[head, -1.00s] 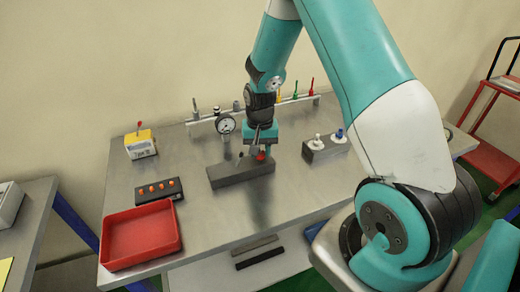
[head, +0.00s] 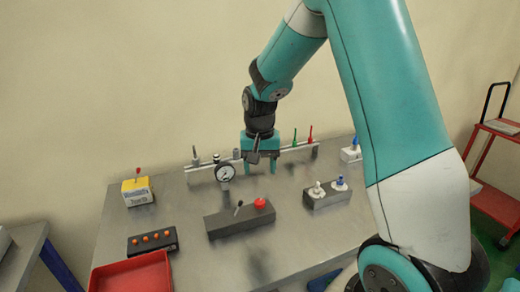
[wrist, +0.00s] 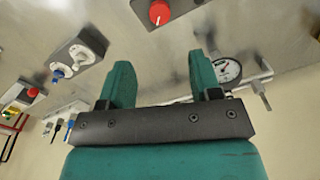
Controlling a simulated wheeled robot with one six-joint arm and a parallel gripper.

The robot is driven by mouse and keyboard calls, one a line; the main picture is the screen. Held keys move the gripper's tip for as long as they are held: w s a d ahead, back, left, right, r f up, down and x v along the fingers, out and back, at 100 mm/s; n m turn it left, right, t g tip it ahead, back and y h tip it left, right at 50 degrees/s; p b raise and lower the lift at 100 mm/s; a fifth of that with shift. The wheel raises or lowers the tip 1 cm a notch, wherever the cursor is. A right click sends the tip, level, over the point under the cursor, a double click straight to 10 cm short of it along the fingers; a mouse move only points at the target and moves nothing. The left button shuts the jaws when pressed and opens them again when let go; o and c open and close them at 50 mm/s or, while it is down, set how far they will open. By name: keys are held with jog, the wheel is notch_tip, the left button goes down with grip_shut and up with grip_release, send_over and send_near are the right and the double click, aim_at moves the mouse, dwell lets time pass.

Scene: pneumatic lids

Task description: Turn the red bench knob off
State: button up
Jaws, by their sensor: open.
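The red bench knob (head: 260,203) sits on the right part of a dark grey block on the bench, beside a small upright lever (head: 238,207). The knob also shows in the wrist view (wrist: 159,13) near the top edge, with a white mark on its face. My gripper (head: 261,172) is open and empty. It is above the bench, behind the knob block in the head view, apart from the knob. In the wrist view both teal fingers (wrist: 157,85) stand well apart with nothing between them.
A pressure gauge (head: 225,173) stands left of my gripper by the rear rail (head: 202,167). A grey block with white and blue fittings (head: 327,194) is to the right. A red tray (head: 133,275), an orange-button box (head: 152,241) and a yellow box (head: 137,191) are at left.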

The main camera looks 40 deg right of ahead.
notch_tip(320, 180, up, 6)
jog(key=shift+r, duration=0.25)
dwell(0.5)
jog(key=s+a+r+n+y, duration=0.2)
jog(key=s+a+n, duration=0.5)
jog(key=s+a, duration=0.4)
jog(key=s+a+r+n+y, duration=0.2)
jog(key=s+a+n, duration=0.5)
jog(key=s+a, duration=0.4)
jog(key=shift+s+a+r, duration=0.15)
jog(key=shift+s+a, duration=0.2)
jog(key=shift+s, duration=0.1)
